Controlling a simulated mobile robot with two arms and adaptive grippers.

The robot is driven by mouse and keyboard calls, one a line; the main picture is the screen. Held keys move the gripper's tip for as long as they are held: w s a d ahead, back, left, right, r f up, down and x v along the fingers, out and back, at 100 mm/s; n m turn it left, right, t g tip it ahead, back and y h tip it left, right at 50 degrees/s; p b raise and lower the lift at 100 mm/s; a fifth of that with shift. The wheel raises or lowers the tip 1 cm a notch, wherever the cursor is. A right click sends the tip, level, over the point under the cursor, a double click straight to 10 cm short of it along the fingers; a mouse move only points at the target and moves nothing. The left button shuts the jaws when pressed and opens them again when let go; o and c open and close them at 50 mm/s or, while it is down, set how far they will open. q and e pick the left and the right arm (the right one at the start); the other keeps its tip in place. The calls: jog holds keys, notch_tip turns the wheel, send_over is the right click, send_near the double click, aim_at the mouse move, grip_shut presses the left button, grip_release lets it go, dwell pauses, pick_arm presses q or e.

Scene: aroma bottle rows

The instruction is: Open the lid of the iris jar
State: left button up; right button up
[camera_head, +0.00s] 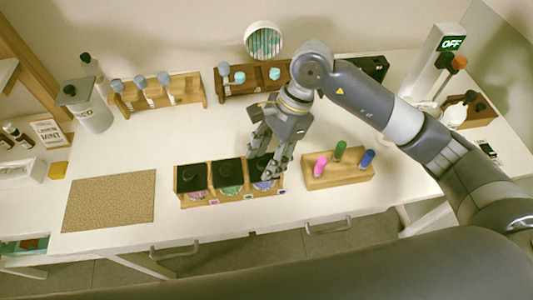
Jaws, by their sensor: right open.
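Three jars with black lids stand in a row in a wooden holder (212,202) near the table's front edge. The left jar (197,194) shows pinkish contents, the middle jar (230,189) green, and the right jar (263,185) blue-violet. Their labels are too small to read, so I cannot confirm which is iris. All three lids appear to be on. My right gripper (262,162) is open and points down over the right jar, its fingers at the lid and partly hiding it. I cannot tell whether they touch it. My left gripper is not in view.
A wooden block with pink, green and blue capped vials (338,183) stands just right of the jars. A brown mat (110,200) lies to the left. Bottle racks (188,88) and a lidded bin (92,112) line the back. The white table between is mostly clear.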

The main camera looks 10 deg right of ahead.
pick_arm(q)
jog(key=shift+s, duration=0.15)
pick_arm(e)
jog(key=c, duration=0.9)
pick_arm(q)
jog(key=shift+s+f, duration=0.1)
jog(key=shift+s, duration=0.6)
pick_arm(e)
jog(key=shift+w, duration=0.1)
grip_shut()
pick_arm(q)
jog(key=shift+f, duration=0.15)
